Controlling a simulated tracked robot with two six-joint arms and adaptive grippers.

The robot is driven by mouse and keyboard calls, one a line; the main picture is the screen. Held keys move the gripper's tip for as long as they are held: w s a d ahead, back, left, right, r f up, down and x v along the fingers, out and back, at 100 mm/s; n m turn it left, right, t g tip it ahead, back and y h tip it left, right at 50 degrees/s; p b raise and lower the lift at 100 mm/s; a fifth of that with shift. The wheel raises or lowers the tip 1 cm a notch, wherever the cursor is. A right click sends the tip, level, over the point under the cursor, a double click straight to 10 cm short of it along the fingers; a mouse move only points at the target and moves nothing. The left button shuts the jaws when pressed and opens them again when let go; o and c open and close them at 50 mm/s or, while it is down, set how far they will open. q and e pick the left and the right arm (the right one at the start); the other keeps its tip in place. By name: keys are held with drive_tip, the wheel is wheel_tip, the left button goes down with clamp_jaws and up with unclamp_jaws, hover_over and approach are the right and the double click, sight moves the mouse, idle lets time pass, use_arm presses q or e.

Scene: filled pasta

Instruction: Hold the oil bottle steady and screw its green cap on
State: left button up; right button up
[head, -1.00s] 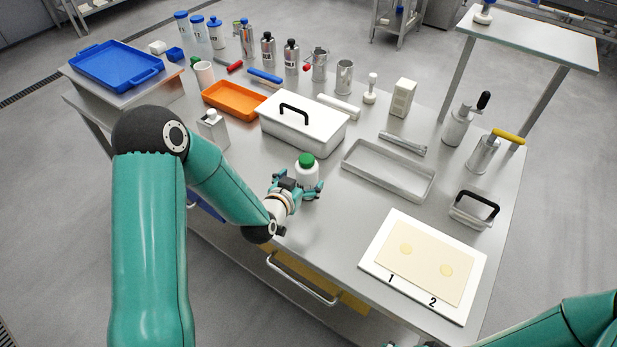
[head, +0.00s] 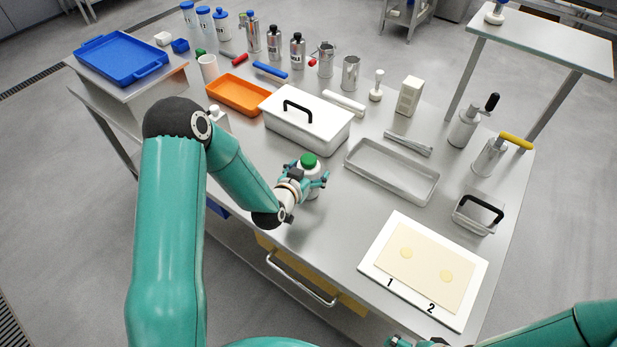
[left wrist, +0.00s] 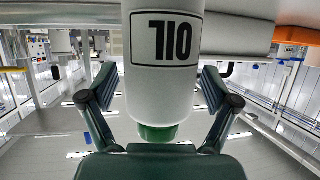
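The white oil bottle (head: 310,189) stands upright on the steel table, in front of the white lidded box. Its green cap (head: 309,160) sits on top; I cannot tell how tightly. In the left wrist view the bottle (left wrist: 166,82) appears upside down, with an OIL label and the green cap (left wrist: 158,134) below. My left gripper (head: 310,175) is around the bottle's upper part, with one finger on each side. The fingers (left wrist: 160,85) look spread, with no clear grip on the bottle. My right gripper (head: 418,342) shows only partly at the bottom edge.
The white lidded box (head: 295,135) stands close behind the bottle. An empty metal tray (head: 437,188) lies to its right. A white board with a dough sheet (head: 470,294) lies front right. Table between bottle and board is clear.

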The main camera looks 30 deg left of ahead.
use_arm(q)
drive_tip(key=shift+r, duration=0.1)
drive_tip(key=c, duration=1.2)
drive_tip(key=shift+c, duration=0.2)
